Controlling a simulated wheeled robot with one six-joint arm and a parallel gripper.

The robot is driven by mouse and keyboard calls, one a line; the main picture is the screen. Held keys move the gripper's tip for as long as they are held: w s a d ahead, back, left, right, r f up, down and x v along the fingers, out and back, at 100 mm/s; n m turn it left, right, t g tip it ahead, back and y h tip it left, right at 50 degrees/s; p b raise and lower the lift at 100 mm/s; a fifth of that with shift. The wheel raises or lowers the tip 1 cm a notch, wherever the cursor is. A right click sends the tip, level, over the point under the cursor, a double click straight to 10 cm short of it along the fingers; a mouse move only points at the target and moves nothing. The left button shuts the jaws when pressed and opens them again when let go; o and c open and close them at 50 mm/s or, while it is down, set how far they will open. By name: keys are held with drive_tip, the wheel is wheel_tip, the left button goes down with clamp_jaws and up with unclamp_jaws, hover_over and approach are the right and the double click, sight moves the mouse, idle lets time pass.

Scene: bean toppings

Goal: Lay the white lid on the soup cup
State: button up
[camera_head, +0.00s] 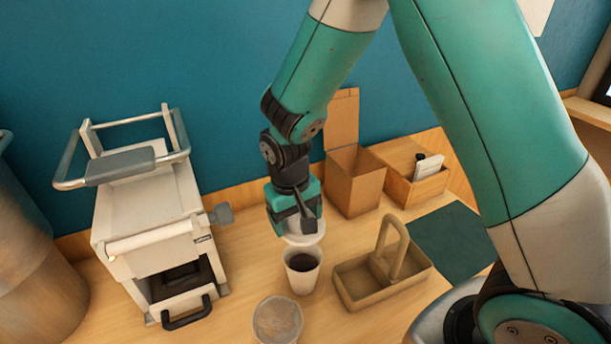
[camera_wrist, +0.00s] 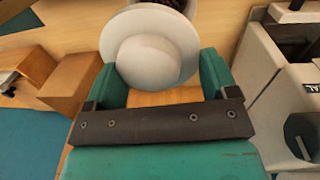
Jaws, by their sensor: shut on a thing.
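The white lid (camera_head: 304,238) is round with a raised dome. It is held in my gripper (camera_head: 293,213), whose green fingers are shut on it. In the wrist view the lid (camera_wrist: 150,50) fills the space between the fingers of my gripper (camera_wrist: 158,82). The soup cup (camera_head: 301,275) is white, upright and open on the table, with dark contents. The lid is above the cup's far side, apparently apart from it. In the wrist view the cup (camera_wrist: 186,8) shows only in part behind the lid.
A second round container (camera_head: 277,321) stands at the front. A brown carrier with a handle (camera_head: 385,279) is right of the cup. A white machine (camera_head: 155,235) stands left. A cardboard box (camera_head: 354,182) and wooden box (camera_head: 411,176) stand behind, near a dark green mat (camera_head: 455,238).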

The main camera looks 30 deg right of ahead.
drive_tip(key=shift+s+a, duration=0.35)
drive_tip(key=shift+s, duration=0.4)
wheel_tip(320, 180, down, 5)
drive_tip(key=b, duration=0.4)
drive_tip(key=shift+f, duration=0.1)
drive_tip(key=shift+f+b, duration=0.75)
drive_tip(key=shift+f, duration=0.05)
drive_tip(key=shift+f, duration=0.4)
idle(1.0)
drive_tip(key=o, duration=0.8)
drive_tip(key=shift+r, duration=0.1)
drive_tip(key=shift+r+p, duration=3.05)
drive_tip(key=shift+r, duration=0.4)
